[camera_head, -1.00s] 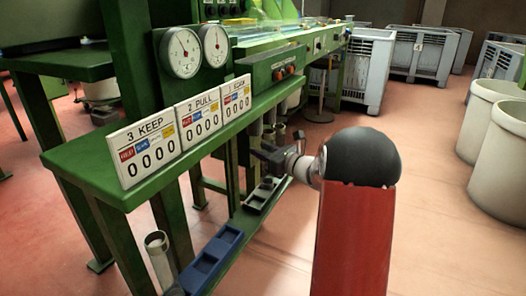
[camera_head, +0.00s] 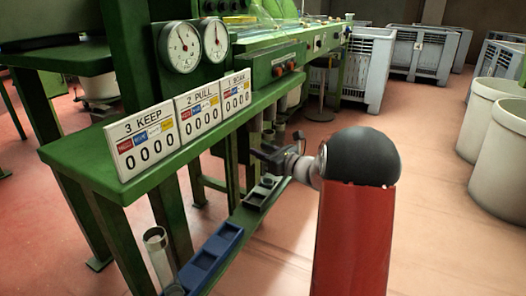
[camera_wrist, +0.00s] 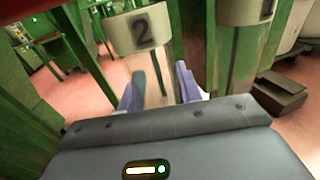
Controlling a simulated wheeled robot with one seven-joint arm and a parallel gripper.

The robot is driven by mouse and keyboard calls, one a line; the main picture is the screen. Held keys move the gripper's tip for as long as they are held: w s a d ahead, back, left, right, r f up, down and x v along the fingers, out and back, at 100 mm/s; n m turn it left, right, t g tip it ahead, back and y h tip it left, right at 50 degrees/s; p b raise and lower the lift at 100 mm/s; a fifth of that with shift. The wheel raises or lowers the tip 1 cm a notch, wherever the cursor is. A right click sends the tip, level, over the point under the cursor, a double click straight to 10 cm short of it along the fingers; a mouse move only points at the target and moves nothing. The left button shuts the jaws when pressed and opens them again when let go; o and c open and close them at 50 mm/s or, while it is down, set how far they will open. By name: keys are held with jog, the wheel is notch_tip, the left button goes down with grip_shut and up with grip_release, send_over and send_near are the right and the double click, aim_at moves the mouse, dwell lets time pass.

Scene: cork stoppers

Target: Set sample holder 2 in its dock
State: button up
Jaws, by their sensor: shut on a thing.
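My gripper (camera_head: 268,154) is below the green shelf, near the hanging grey tubes and above the dark tray. In the wrist view its two purple-grey fingers (camera_wrist: 158,82) point away from the camera. A cream curved piece marked 2 (camera_wrist: 140,28) shows just beyond the fingertips; I take it to be sample holder 2. The grip on it is not clearly seen. Another cream piece marked 1 (camera_wrist: 246,10) is farther right on a green post. In the head view the holder cannot be made out at the jaws. I cannot tell which spot is the dock of holder 2.
A dark slotted tray (camera_head: 253,200) and a blue tray (camera_head: 213,257) lie on the low green rail. A grey tube (camera_head: 156,252) stands at lower left. Counter boards (camera_head: 142,145) and gauges (camera_head: 181,47) are above the shelf. The floor at right is clear up to the white bins (camera_head: 497,150).

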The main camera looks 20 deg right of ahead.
jog(key=shift+f, duration=0.15)
jog(key=o, duration=1.1)
jog(key=shift+c, duration=0.2)
jog(key=v, duration=0.7)
jog(key=shift+s+d, duration=0.2)
jog(key=shift+s, duration=0.2)
